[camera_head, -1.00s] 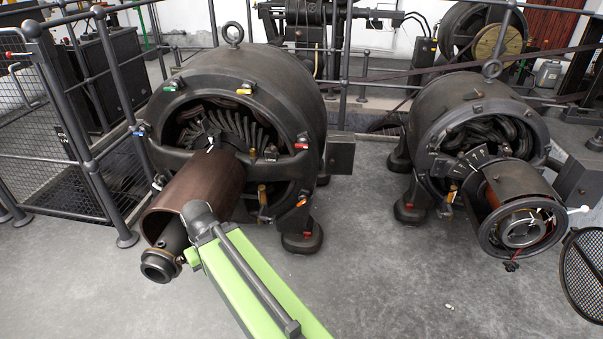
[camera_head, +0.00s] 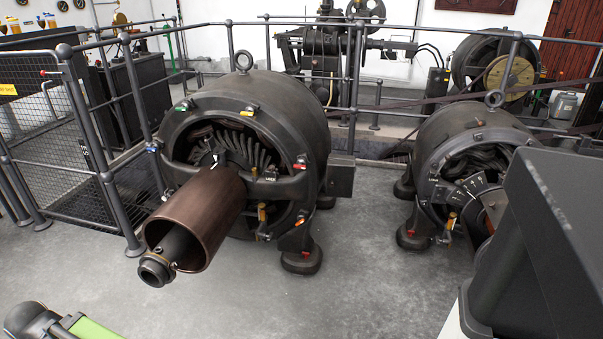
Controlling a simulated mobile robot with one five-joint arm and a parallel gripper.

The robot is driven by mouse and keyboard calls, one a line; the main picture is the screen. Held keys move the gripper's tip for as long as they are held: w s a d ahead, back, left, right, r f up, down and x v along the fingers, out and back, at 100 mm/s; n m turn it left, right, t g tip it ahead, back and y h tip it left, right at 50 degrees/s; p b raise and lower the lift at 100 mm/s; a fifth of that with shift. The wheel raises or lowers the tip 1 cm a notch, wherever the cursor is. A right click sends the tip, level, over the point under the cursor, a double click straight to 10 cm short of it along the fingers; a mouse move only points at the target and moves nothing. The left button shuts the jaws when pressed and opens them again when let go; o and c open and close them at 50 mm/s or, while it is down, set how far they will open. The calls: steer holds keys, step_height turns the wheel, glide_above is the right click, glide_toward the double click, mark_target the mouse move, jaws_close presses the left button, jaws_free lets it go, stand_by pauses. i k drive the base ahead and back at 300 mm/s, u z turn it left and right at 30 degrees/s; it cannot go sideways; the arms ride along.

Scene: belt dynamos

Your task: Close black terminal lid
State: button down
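No part is clearly recognisable as the black terminal lid. A small black box (camera_head: 341,176) is on the right side of the left dynamo (camera_head: 291,118); whether it has an open lid cannot be told. A large black box-like shape (camera_head: 560,245) fills the right foreground, close to the camera; I cannot tell what it is. My green arm (camera_head: 95,330) shows only at the bottom left corner, with its dark joint (camera_head: 28,318). My gripper is not in view.
A brown cylinder (camera_head: 210,212) sticks out from the left dynamo toward the camera. The right dynamo (camera_head: 462,135) is partly hidden by the black shape. Railings (camera_head: 92,150) run at the left and behind. Grey floor (camera_head: 345,285) is clear between the dynamos and in front.

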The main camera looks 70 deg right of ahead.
mark_target(340, 175)
steer(key=u, duration=0.15)
steer(key=k, duration=1.2)
steer(key=z, duration=1.15)
steer(key=i, duration=1)
steer(key=u, duration=0.1)
